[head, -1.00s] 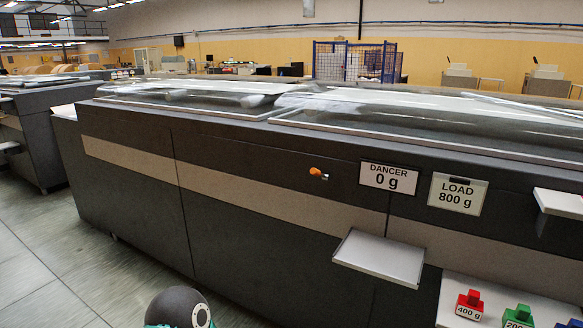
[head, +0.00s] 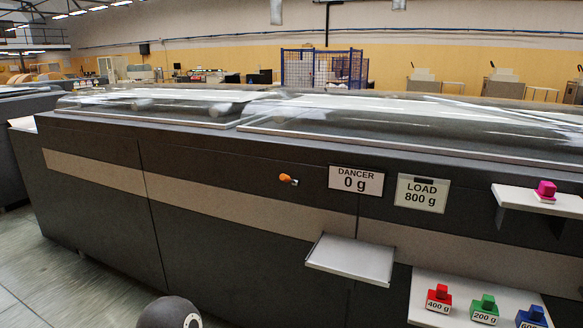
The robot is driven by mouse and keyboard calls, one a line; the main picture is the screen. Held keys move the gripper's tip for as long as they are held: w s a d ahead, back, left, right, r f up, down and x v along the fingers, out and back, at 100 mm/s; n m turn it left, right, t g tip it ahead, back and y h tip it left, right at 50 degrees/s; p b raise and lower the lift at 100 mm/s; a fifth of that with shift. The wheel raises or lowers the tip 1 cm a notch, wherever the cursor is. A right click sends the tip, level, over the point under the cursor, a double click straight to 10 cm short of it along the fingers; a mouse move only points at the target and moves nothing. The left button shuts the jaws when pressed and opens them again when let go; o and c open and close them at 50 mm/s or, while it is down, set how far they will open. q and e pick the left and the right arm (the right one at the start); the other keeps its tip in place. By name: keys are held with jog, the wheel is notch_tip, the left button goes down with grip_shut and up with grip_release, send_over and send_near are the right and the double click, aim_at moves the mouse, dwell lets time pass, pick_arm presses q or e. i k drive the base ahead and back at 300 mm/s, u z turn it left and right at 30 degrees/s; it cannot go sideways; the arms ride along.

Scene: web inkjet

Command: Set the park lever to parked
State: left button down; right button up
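The likely park lever is a small lever with an orange knob (head: 285,177) on the dark front panel of the machine (head: 230,215). It sits left of the "DANCER 0 g" sign (head: 356,181). Its knob points left from a short metal stem; I cannot tell which position counts as parked. Neither gripper shows in the head view. A dark rounded part of my own arm shows at the bottom edge, well below the lever and apart from it.
A "LOAD 800 g" sign (head: 422,194) hangs further right. An empty shelf (head: 350,260) juts out below the lever. Red (head: 439,297), green (head: 485,308) and blue (head: 532,317) weights stand on a lower white shelf (head: 455,279). A magenta block (head: 546,190) is on the right shelf (head: 520,200).

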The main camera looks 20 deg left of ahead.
aim_at(284, 177)
jog(key=i, duration=0.85)
jog(key=u, duration=0.05)
